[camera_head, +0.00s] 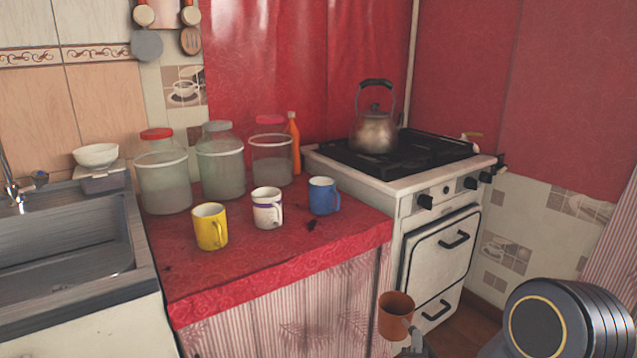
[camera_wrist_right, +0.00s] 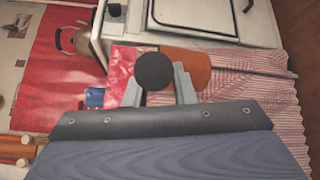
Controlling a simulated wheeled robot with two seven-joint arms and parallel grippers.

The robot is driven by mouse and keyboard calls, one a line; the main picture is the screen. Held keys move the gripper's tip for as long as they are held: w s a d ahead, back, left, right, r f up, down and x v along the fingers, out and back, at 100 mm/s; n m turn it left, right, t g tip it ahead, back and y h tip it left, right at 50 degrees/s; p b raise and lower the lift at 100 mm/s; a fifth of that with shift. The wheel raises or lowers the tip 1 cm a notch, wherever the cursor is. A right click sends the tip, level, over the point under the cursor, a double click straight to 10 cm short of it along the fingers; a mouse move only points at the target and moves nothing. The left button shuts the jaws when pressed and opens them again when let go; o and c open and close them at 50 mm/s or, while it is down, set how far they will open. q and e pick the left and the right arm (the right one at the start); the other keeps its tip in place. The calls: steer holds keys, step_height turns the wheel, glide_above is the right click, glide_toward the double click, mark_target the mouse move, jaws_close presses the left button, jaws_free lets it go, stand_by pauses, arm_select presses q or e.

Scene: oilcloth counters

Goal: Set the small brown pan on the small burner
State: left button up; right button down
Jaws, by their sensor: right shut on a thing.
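The small brown pan (camera_head: 396,316) is held in the air in front of the stove, low at the bottom of the head view. My right gripper (camera_head: 411,342) is shut on its handle. In the right wrist view the pan's brown side (camera_wrist_right: 196,66) shows beyond the fingers (camera_wrist_right: 158,88), with a round black handle end between them. The white stove (camera_head: 408,196) stands behind and above the pan, with a black grate (camera_head: 432,152) on top. The separate burners, including the small one, cannot be told apart under the grate. My left gripper is not in view.
A metal kettle (camera_head: 374,134) stands on the grate's left part; the grate's right part looks clear. Yellow (camera_head: 210,229), white (camera_head: 267,212) and blue (camera_head: 322,199) mugs stand on the red counter (camera_head: 290,255) left of the stove. Knobs (camera_head: 425,202) stick out from the stove's front.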

steer(key=shift+a, duration=0.3)
steer(key=shift+r, duration=0.15)
step_height(320, 180, up, 28)
steer(key=p, duration=2.8)
steer(key=shift+d, duration=0.25)
